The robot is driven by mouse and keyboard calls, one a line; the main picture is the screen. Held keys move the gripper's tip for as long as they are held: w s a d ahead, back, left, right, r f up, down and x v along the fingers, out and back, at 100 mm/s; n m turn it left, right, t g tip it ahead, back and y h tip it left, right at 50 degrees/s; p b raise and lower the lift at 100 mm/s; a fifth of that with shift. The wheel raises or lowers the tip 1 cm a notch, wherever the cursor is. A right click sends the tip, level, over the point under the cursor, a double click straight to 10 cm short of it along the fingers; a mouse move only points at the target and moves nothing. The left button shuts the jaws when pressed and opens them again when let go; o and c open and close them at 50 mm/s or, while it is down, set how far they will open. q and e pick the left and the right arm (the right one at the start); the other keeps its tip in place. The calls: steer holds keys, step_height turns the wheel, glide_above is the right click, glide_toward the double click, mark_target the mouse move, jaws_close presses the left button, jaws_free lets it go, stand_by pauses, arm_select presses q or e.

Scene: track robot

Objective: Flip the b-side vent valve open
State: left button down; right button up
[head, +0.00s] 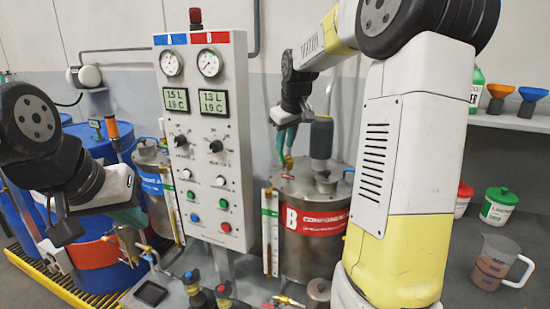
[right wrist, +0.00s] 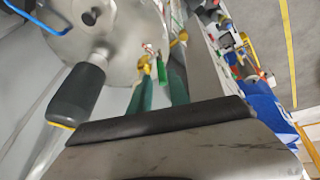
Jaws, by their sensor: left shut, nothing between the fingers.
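The B component tank (head: 312,262) is a steel drum with a red B label. On its lid, a small brass fitting (head: 288,167), which looks like the B-side vent valve, sits at the left. A small red and white part (right wrist: 151,48) shows by the fingertips in the right wrist view. My right gripper (head: 286,152) points down over this fitting. Its two green fingers are apart in the right wrist view (right wrist: 160,66), with the tips close to the fitting. I cannot tell whether they touch it. My left gripper (head: 142,222) is shut and empty, low at the left.
A dark grey cylinder (head: 321,138) stands on the tank lid beside my right gripper. The control panel (head: 205,150) with gauges is left of the tank. Blue drums (head: 95,150) stand at the left. A measuring jug (head: 497,262) and shelf (head: 520,122) are at the right.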

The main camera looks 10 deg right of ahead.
mark_target(282, 155)
steer(key=x, duration=0.7)
steer(key=shift+s, duration=0.1)
jaws_close()
